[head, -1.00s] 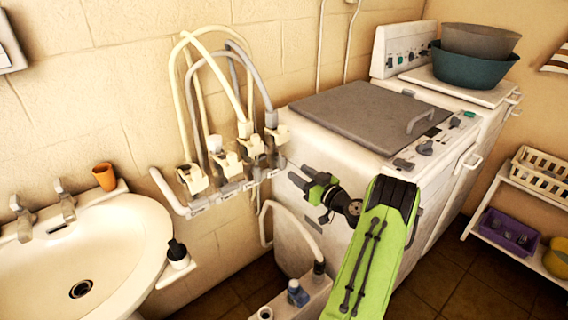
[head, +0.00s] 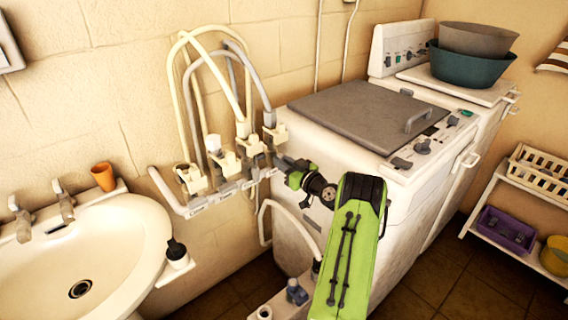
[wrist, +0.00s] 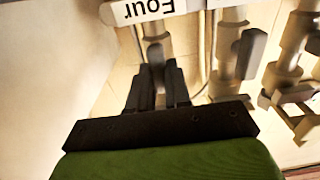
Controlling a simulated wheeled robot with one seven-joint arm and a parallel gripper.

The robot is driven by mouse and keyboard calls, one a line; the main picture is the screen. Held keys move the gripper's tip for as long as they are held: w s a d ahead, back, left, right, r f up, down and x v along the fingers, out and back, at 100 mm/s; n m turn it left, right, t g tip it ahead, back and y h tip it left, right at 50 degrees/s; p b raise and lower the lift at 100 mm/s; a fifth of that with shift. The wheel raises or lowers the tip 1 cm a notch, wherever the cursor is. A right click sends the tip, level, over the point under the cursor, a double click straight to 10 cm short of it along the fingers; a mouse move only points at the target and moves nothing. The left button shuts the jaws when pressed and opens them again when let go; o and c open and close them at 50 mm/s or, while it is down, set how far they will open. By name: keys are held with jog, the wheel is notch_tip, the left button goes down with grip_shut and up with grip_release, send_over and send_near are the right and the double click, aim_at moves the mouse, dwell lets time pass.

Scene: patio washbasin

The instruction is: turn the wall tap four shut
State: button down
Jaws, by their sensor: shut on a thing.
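Wall tap four is the rightmost tap (head: 276,137) on the pipe along the wall, with a grey hose going up from it. In the wrist view its label, "Four" (wrist: 145,11), shows upside down at the top. My gripper (head: 280,163) reaches it from the right, in front of the washing machine. In the wrist view my gripper (wrist: 158,68) has its two dark fingers closed around the tap's small grey handle (wrist: 155,52). The fingers hide most of the handle, so its exact angle is hard to tell.
Neighbouring taps (head: 222,160) stand close to the left, with grey handles (wrist: 250,52) near my fingers. Hoses (head: 185,100) arch above them. The washing machine (head: 310,150) is just right. A washbasin (head: 110,245) is at left.

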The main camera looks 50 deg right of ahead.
jog(key=shift+m, duration=0.3)
jog(key=shift+d+f+m+p, duration=0.1)
jog(key=shift+m+p, duration=0.2)
jog(key=shift+m, duration=2.6)
jog(key=shift+d+f+m+p, duration=0.1)
jog(key=shift+m+p, duration=0.2)
jog(key=shift+m, duration=2.6)
jog(key=shift+d+f+m+p, duration=0.1)
jog(key=shift+m+p, duration=0.2)
jog(key=shift+m, duration=2.6)
jog(key=c, duration=1.1)
grip_release()
jog(key=shift+o, duration=0.2)
jog(key=s+a+p, duration=0.1)
jog(key=s, duration=1.4)
jog(key=shift+s+a, duration=0.4)
